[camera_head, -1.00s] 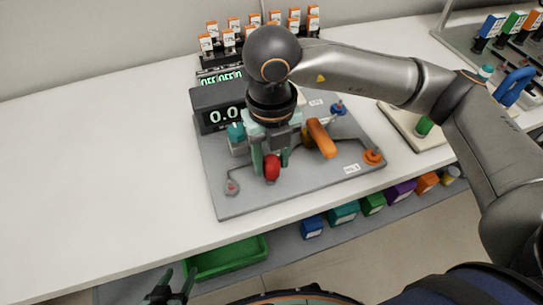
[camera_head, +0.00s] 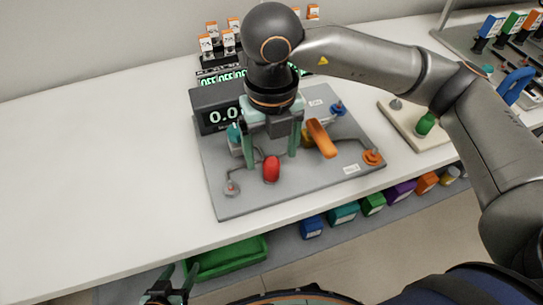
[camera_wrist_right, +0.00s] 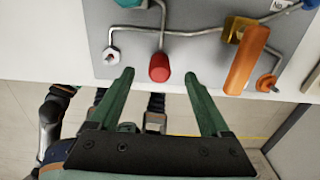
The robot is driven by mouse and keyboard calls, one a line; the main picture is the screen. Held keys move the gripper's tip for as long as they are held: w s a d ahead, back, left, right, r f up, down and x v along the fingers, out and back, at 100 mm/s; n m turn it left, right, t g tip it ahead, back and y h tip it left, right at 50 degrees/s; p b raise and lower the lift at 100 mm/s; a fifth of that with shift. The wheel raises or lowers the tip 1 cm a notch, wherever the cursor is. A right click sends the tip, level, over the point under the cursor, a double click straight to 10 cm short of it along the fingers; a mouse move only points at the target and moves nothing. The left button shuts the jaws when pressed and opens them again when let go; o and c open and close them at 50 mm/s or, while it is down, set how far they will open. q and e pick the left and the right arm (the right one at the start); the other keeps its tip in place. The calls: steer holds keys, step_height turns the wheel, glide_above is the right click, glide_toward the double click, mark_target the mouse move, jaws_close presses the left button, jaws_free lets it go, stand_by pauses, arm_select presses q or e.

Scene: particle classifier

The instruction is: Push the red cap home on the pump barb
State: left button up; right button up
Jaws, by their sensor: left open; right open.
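The red cap (camera_head: 271,169) stands on the grey panel (camera_head: 228,205), near its front edge; it also shows in the wrist view (camera_wrist_right: 159,67). The pump barb is hidden, and I cannot tell how far down the cap sits. My right gripper (camera_head: 271,160) is open, its green fingers apart to either side of the cap. In the wrist view the fingertips (camera_wrist_right: 159,73) are clear of the cap, with gaps on both sides. My left gripper (camera_head: 172,286) is open and empty, low at the front, away from the panel.
An orange lever (camera_head: 321,139) stands right of the gripper. A display box (camera_head: 208,96) sits at the panel's back left. An orange knob (camera_head: 372,157) is at the right and a bare fitting (camera_head: 232,187) at the left. The table's left side is clear.

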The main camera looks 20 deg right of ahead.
mark_target(271, 161)
step_height(271, 161, up, 10)
steer(key=shift+f+p, duration=0.2)
steer(key=shift+p, duration=0.25)
